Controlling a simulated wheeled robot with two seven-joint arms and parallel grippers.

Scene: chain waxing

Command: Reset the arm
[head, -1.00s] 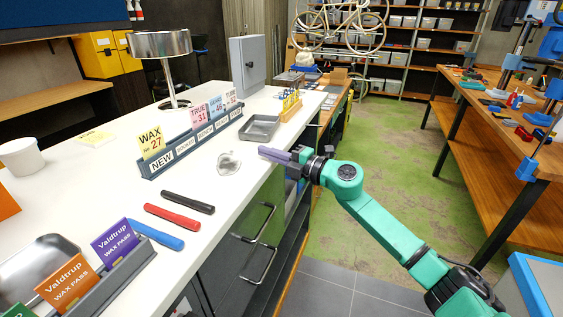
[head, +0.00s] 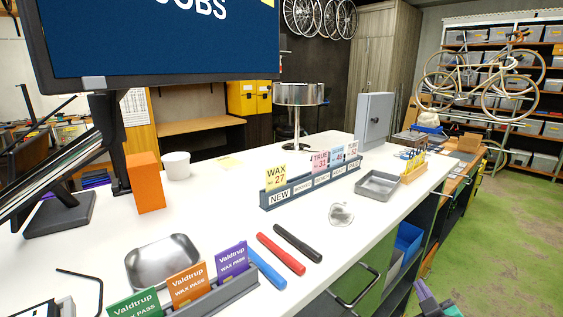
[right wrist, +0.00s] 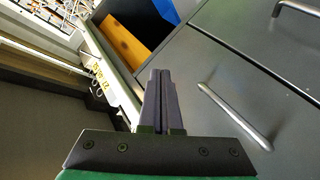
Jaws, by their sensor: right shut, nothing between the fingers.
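My right gripper (head: 424,296) shows only in part at the bottom right edge of the head view, beside the counter's front side and clear of the counter top. In the right wrist view its two purple-grey fingers (right wrist: 161,100) lie side by side, shut, with nothing between them. The wrist view shows dark drawer fronts with a metal handle (right wrist: 232,115) and an open compartment (right wrist: 125,40) beyond the fingers. My left gripper is in neither view.
The white counter (head: 225,215) carries a label rack (head: 310,183), a grey tray (head: 378,186), black, red and blue pens (head: 281,254), a wax pass holder (head: 215,298), a metal dish (head: 163,260) and a monitor (head: 160,40). Green floor (head: 480,225) lies open at the right.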

